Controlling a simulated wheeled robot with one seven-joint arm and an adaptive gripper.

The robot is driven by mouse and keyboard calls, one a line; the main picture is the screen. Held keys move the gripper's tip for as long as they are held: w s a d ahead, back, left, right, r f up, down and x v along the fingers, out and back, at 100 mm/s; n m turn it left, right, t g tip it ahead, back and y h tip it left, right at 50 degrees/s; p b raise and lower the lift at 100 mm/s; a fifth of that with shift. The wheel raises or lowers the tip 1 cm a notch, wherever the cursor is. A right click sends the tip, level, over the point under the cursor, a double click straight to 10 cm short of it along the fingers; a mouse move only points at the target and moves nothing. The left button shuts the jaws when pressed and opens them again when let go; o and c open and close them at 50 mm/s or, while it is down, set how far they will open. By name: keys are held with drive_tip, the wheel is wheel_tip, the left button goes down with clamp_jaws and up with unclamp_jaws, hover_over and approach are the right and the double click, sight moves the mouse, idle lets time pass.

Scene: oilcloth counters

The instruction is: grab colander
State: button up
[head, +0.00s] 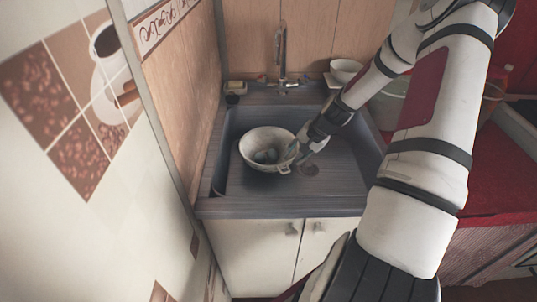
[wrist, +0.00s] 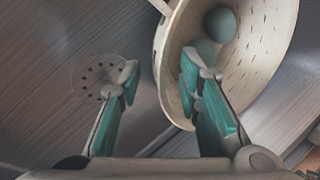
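The colander (head: 250,148) is a pale, worn bowl with small holes, sitting in the sink (head: 228,180). It holds rounded grey-blue items (head: 266,156). In the wrist view the colander (wrist: 258,75) fills the upper right, and one of its rounded items (wrist: 220,24) shows inside. My gripper (head: 297,152) is at the colander's right rim. In the wrist view my gripper (wrist: 158,78) has its two fingers apart with nothing clamped. The right finger overlaps the colander's inside and the left finger is outside it, with the near rim between them. Whether either finger touches the rim is unclear.
A tiled wall (head: 80,110) closes off the left. A red counter (head: 490,170) lies to the right.

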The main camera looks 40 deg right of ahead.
drive_tip(key=shift+x, duration=2.7)
drive_tip(key=shift+w, duration=0.1)
drive_tip(key=shift+c, duration=0.3)
clamp_jaws()
